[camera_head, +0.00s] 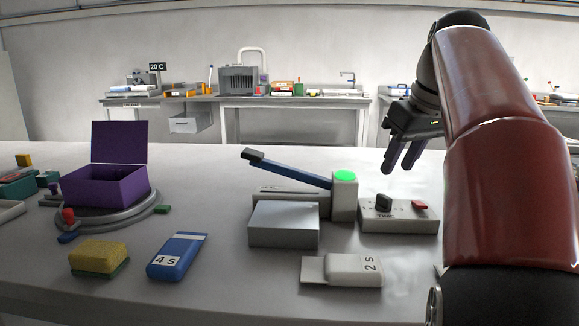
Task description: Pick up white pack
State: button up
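My gripper (397,170) hangs in the air above and behind the pack, over the right part of the table. Its two purple-blue fingers point down and stand apart, with nothing seen between them. It is not touching the pack.
A blue pack (177,257) marked "4 S" and a yellow-green sponge (98,257) lie to the left. A grey box (284,224), a blue-lever device (343,196) and a switch box (398,217) stand behind the white pack. A purple box (105,187) sits on a round plate.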

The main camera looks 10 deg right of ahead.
aim_at(335, 269)
jog(key=k, duration=1)
